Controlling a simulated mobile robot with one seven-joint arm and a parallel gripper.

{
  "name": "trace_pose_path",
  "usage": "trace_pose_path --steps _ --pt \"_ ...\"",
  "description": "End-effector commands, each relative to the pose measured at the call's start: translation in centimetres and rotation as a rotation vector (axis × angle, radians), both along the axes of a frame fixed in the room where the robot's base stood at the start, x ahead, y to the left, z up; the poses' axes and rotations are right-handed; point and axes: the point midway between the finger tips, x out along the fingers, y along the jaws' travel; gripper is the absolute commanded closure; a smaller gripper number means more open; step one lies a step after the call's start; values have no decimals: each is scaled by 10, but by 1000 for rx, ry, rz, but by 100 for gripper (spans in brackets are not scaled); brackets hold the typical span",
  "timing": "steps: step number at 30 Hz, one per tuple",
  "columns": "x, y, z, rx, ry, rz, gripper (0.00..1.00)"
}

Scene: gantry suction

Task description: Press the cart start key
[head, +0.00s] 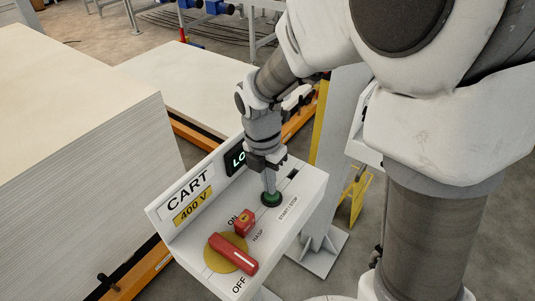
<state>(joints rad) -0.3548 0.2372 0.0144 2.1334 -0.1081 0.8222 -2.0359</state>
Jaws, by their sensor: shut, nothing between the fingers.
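The cart control box (173,218) stands in the middle of the head view, with a "CART 400 V" label. The green round key (271,200) by the "START / STOP" marking sits on its sloped top. My gripper (270,190) is shut and points down, its tips at the green key. They look to be touching it, but I cannot tell whether the key is pushed in. The fingers hide part of the key. A red rotary switch (233,253) on a yellow disc lies nearer, its handle between "ON" and "OFF".
A red hasp block (244,222) sits between switch and key. A dark display (236,159), partly hidden by my arm, shows "LO". A tall board stack (80,170) stands left, and a lower pale stack (190,80) lies behind.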

Motion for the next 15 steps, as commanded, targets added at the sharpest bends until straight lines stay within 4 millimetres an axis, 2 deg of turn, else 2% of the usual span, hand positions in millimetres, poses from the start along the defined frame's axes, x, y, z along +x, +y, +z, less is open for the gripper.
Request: trace_pose_path --steps 15 --pt "0 -1 -11 -1 1 0 100"
